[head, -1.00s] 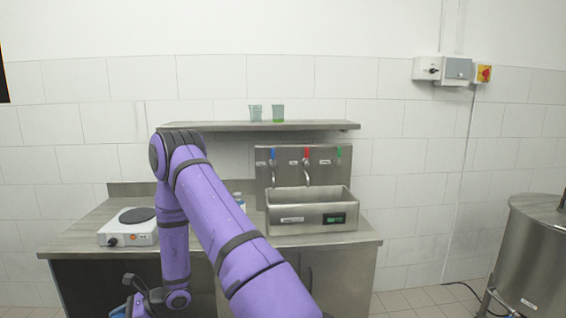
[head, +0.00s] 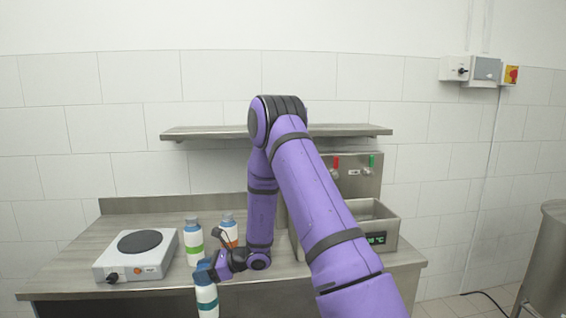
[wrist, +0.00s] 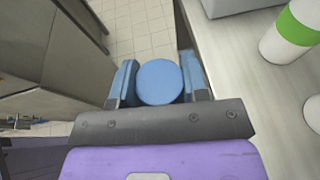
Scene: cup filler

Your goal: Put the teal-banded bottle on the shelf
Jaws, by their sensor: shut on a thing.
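The teal-banded bottle (head: 207,298) is white with a blue cap and hangs upright at the counter's front edge in the head view. My gripper (head: 204,270) is shut around its top. In the wrist view the round blue cap (wrist: 160,82) sits between the two blue fingers of my gripper (wrist: 159,88), with floor around and beyond it. The shelf (head: 205,132) is a grey board on the wall above the counter, higher than my gripper. My arm hides its middle; the visible left and right ends are bare.
A green-banded bottle (head: 194,238) and an orange-banded bottle (head: 229,226) stand on the counter (head: 75,250) just behind my gripper. A hot plate (head: 137,256) is at the left. The sink unit (head: 383,225) with taps is right, partly behind my arm.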

